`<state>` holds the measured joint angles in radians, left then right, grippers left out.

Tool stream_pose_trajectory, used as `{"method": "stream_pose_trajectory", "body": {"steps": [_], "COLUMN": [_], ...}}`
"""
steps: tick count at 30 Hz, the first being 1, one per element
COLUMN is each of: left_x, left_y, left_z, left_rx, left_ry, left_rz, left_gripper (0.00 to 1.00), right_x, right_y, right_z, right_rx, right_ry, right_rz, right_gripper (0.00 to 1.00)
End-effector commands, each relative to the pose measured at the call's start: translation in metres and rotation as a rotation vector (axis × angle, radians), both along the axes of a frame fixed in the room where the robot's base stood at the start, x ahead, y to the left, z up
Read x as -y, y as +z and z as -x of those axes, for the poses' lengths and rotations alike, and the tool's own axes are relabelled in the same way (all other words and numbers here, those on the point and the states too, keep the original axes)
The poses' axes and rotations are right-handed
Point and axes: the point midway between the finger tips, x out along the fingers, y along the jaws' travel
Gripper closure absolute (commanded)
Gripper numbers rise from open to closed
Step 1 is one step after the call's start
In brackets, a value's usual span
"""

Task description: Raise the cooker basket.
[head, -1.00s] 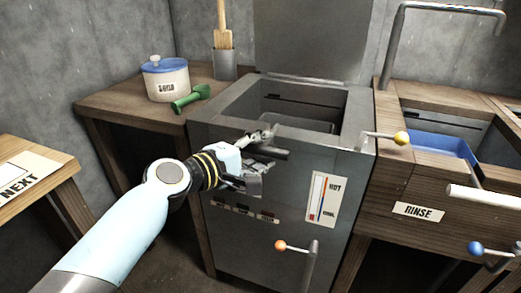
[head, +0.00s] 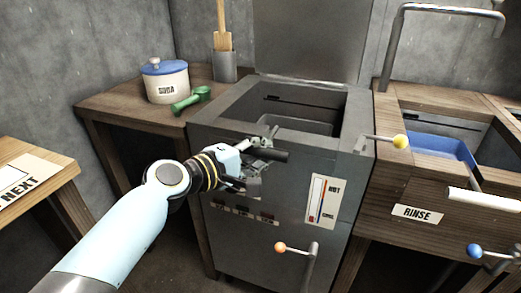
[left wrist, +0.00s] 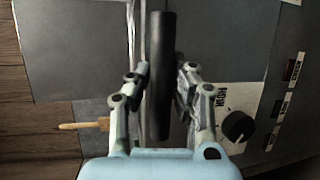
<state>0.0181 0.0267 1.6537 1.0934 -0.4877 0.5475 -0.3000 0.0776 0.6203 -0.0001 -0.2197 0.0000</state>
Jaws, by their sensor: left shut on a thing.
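The grey cooker (head: 215,130) stands in the middle of the head view with its lid up and its top open. The basket (head: 300,123) seems to be the dark metal shape inside the well; most of it is hidden by the rim. A black bar handle (head: 277,156) sticks out at the cooker's front. My left gripper (head: 256,162) is shut on this handle. In the left wrist view the handle (left wrist: 160,60) runs between the two fingers (left wrist: 160,85). My right gripper is not in view.
Beside the handle are a yellow-knobbed lever (head: 400,142) and an orange-knobbed lever (head: 280,247). A side table at left holds a soda pot (head: 167,85) and a green scoop (head: 190,100). The rinse sink (head: 415,212) with a blue tray (head: 440,146) adjoins on the right.

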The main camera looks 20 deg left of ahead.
Motion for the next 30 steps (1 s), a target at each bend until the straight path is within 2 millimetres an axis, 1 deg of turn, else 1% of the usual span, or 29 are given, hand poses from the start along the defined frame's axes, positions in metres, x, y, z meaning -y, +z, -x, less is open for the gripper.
{"method": "stream_pose_trajectory", "body": {"steps": [1,5,8,18,21,25,30], "left_x": [0.0,0.001,0.001,0.001,0.001,0.001,0.001], "left_y": [0.01,0.029,0.048,0.126,0.146,0.164,0.172], "left_z": [0.0,-0.001,-0.001,-0.001,-0.001,-0.001,-0.001], "left_rx": [0.001,0.003,0.005,0.006,0.006,0.005,0.002], "left_ry": [-0.001,-0.001,-0.001,-0.001,0.0,0.0,0.0], "left_rz": [0.007,0.008,0.008,0.01,0.009,0.009,0.01], "left_gripper": [1.0,1.0,1.0,1.0,1.0,1.0,1.0], "right_x": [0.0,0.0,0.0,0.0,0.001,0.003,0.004], "right_y": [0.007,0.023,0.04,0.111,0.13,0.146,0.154], "right_z": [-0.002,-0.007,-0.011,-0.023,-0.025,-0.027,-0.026], "right_rx": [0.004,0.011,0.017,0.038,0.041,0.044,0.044], "right_ry": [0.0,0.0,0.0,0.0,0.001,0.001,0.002], "right_rz": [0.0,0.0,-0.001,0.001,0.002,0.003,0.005], "right_gripper": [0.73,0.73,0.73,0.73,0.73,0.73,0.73]}}
